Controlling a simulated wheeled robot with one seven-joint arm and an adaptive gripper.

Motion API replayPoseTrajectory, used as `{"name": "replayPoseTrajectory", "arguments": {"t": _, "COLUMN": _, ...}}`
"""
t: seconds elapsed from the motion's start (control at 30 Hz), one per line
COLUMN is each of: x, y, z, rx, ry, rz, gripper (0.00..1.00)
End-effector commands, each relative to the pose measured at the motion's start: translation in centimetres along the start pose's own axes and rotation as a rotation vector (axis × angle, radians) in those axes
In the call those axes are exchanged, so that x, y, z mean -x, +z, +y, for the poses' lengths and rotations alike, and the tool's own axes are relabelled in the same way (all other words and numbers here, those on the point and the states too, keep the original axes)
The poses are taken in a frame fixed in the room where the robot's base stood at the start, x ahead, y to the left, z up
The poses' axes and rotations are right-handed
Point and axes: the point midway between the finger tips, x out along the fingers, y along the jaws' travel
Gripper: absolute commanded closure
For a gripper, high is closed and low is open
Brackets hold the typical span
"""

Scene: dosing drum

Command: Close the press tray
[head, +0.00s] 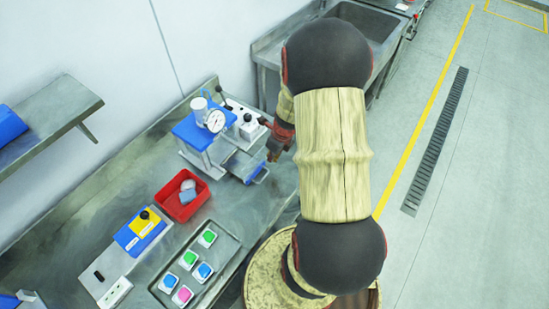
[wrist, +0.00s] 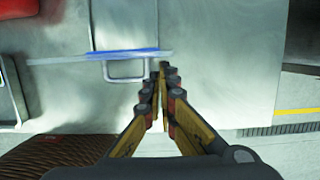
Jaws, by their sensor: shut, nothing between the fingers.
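The press (head: 193,135), with a blue top and a round white gauge, stands on the metal bench. Its tray (head: 241,165) sticks out of the press toward the bench's front edge, with a blue front and a handle (head: 261,177). In the wrist view the blue tray front (wrist: 125,54) and the metal loop handle (wrist: 127,79) lie just left of my fingertips. My gripper (head: 272,156) is shut and empty by the tray's front right end. It also shows in the wrist view (wrist: 163,70). I cannot tell whether it touches the tray.
A red bin (head: 180,208) with pale items stands left of the press. A metal tray (head: 222,247) with several coloured blocks lies nearer. A white control box with a lever (head: 242,120) stands behind the press tray. A sink (head: 372,22) is at the back.

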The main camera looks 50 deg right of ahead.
Motion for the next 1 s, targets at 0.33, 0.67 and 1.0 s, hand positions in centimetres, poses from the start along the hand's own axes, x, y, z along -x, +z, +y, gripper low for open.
{"name": "replayPoseTrajectory", "arguments": {"t": 0.33, "x": 0.0, "y": 0.5, "z": 0.1, "rx": 0.001, "ry": 0.001, "rz": 0.0, "gripper": 1.0}}
{"name": "replayPoseTrajectory", "arguments": {"t": 0.67, "x": -0.9, "y": 5.5, "z": 0.1, "rx": 0.005, "ry": 0.002, "rz": 0.001, "gripper": 1.0}}
{"name": "replayPoseTrajectory", "arguments": {"t": 1.0, "x": -2.5, "y": 11.9, "z": 0.1, "rx": 0.003, "ry": 0.003, "rz": 0.0, "gripper": 1.0}}
